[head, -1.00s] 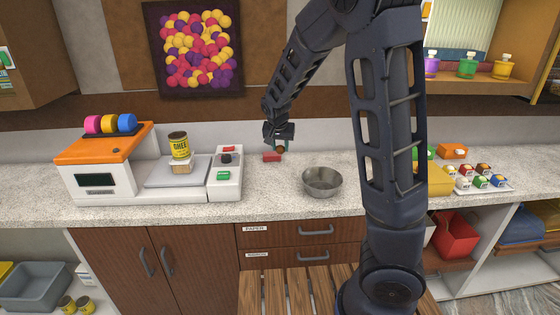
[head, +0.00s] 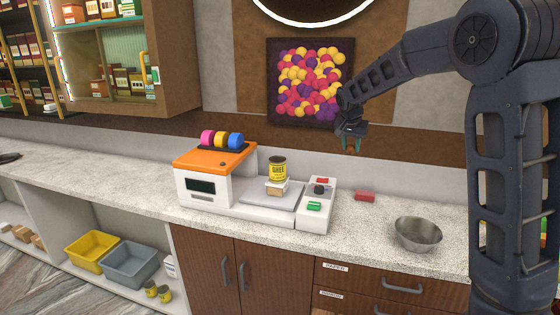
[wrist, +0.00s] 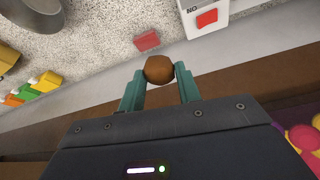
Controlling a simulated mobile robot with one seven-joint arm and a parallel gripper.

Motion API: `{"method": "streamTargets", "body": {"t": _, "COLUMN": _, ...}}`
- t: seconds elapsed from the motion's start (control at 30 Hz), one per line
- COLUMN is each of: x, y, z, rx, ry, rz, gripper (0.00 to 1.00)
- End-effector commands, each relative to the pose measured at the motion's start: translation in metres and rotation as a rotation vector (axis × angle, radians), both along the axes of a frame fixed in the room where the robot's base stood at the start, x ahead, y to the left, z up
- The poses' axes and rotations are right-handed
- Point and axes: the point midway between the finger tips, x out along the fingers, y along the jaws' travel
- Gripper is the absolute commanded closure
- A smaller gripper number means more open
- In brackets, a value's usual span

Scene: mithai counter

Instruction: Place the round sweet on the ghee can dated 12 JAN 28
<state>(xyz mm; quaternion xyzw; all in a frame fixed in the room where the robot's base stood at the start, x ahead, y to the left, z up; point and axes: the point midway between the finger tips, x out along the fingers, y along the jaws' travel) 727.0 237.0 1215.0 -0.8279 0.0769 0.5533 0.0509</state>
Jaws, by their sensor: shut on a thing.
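My gripper (head: 351,147) is raised above the counter, in front of the wall below the dotted picture. In the wrist view its teal fingers are shut on the round sweet (wrist: 159,68), a brown ball held between the tips. A yellow ghee can (head: 278,168) with a dark top stands upright on a small pale block on the weighing plate, left of and lower than my gripper. Two more yellow cans stand on the low shelf, one (head: 150,288) beside the other (head: 164,293). No date is readable on any can.
A red block (head: 365,195) lies on the counter below my gripper. A metal bowl (head: 418,234) stands to its right. The orange-topped machine (head: 213,175) and the button box (head: 317,208) flank the weighing plate (head: 258,210). The counter at far left is mostly clear.

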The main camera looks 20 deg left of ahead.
Motion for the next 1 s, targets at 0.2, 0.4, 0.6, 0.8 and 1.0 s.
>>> {"method": "streamTargets", "body": {"t": 0.2, "x": 0.018, "y": 0.086, "z": 0.047, "rx": 0.000, "ry": -0.003, "rz": 0.046, "gripper": 0.88}}
{"method": "streamTargets", "body": {"t": 0.4, "x": 0.020, "y": 0.165, "z": 0.085, "rx": 0.000, "ry": -0.002, "rz": 0.094, "gripper": 0.88}}
{"method": "streamTargets", "body": {"t": 0.6, "x": 0.012, "y": 0.236, "z": 0.118, "rx": 0.000, "ry": -0.002, "rz": 0.142, "gripper": 0.88}}
{"method": "streamTargets", "body": {"t": 0.8, "x": 0.002, "y": 0.277, "z": 0.136, "rx": -0.001, "ry": 0.000, "rz": 0.175, "gripper": 0.88}}
{"method": "streamTargets", "body": {"t": 1.0, "x": -0.001, "y": 0.288, "z": 0.134, "rx": -0.003, "ry": 0.001, "rz": 0.185, "gripper": 0.88}}
